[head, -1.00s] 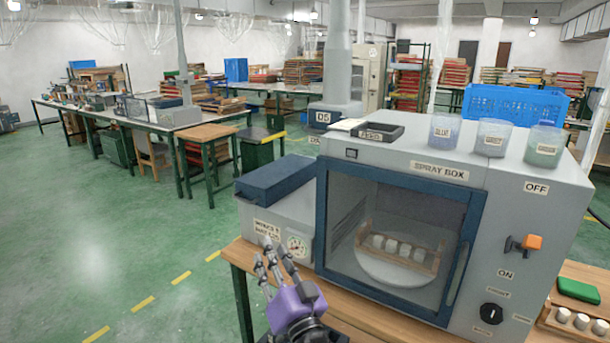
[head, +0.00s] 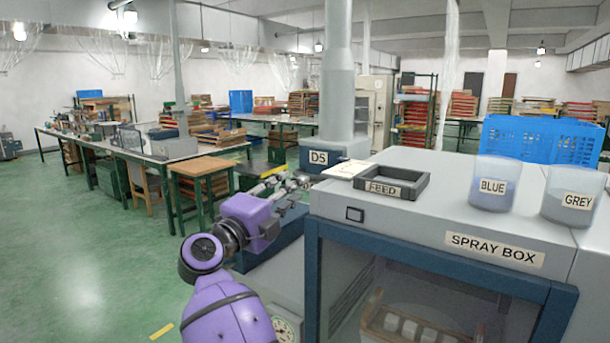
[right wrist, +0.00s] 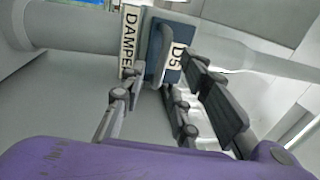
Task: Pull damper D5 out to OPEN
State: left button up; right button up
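Damper D5 (head: 318,157) is a dark blue plate with a white D5 label at the foot of the grey duct (head: 338,80). In the right wrist view the damper plate (right wrist: 180,38) stands beside a strip reading DAMPER, with a grey rounded handle (right wrist: 159,66) in front. My right gripper (head: 297,182) reaches to just below the label. In the right wrist view my right gripper (right wrist: 152,98) has its fingers spread on either side of the handle's lower end, with a gap between them. Contact with the handle cannot be made out. My left gripper is not in view.
The spray box (head: 430,225) fills the lower right, with a FEED tray (head: 408,190) and BLUE (head: 496,190) and GREY (head: 572,205) cups on top. A blue crate (head: 535,140) stands behind. Green floor is open at the left.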

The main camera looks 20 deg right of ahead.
aim_at(307, 174)
jog(key=x, duration=0.7)
jog(key=shift+s+r+p, duration=0.1)
jog(key=shift+r+p, duration=0.1)
jog(key=shift+p, duration=0.2)
jog(key=shift+f, duration=0.1)
jog(key=c, duration=0.6)
grip_shut()
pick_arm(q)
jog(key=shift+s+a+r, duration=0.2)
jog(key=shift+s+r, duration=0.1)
